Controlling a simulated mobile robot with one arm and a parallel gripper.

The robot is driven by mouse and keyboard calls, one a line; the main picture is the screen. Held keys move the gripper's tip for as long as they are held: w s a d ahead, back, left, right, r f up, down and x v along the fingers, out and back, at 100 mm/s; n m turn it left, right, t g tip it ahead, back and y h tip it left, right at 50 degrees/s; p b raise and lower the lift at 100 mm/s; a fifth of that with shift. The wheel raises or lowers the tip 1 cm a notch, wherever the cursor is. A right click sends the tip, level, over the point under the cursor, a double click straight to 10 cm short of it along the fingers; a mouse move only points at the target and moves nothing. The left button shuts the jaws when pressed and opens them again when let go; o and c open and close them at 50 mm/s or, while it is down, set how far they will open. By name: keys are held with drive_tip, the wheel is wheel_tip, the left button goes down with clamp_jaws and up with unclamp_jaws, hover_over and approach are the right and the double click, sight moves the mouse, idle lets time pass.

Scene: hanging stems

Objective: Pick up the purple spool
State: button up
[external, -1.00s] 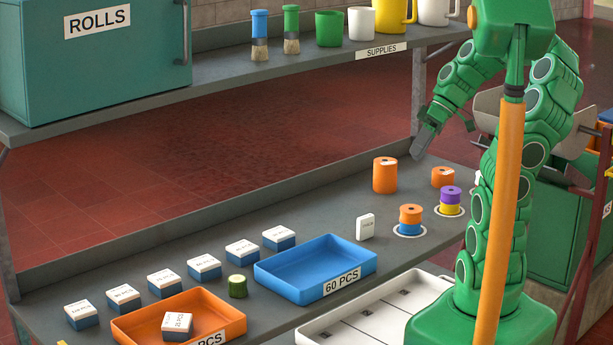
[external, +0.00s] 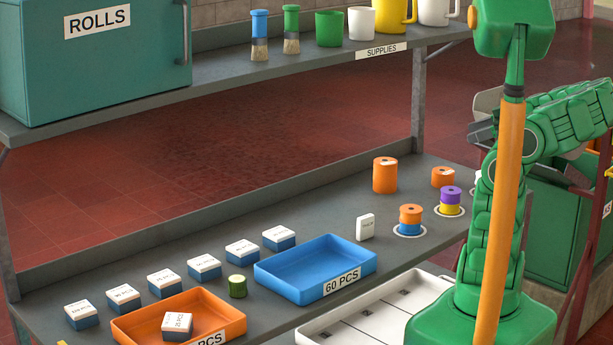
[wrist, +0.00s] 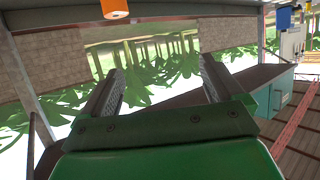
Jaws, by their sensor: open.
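The purple spool (external: 451,194) sits on top of a yellow spool (external: 449,209) on the right part of the lower shelf, inside a white ring mark. I cannot make it out in the wrist view. My gripper (wrist: 160,85) is open and empty in the wrist view, with both dark fingers apart and floor, walls and green leaves beyond them. In the external view its grey fingers show partly behind my own arm and column, above and to the right of the purple spool and apart from it.
An orange spool on a blue spool (external: 410,229) stands left of the purple one. An orange cylinder (external: 385,175) and an orange spool (external: 443,176) stand behind. A blue tray (external: 315,290), small boxes and the upper shelf (external: 250,85) lie to the left.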

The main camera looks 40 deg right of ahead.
approach(451, 190)
drive_tip(key=shift+x, duration=1.1)
drive_tip(key=shift+w+a+f, duration=0.15)
drive_tip(key=shift+w+f, duration=0.05)
drive_tip(key=shift+f, duration=0.2)
drive_tip(key=shift+x, duration=3.6)
drive_tip(key=shift+w+r, duration=0.1)
drive_tip(key=shift+r, duration=0.05)
drive_tip(key=shift+c, duration=0.2)
drive_tip(key=c, duration=1.1)
drive_tip(key=shift+r, duration=0.1)
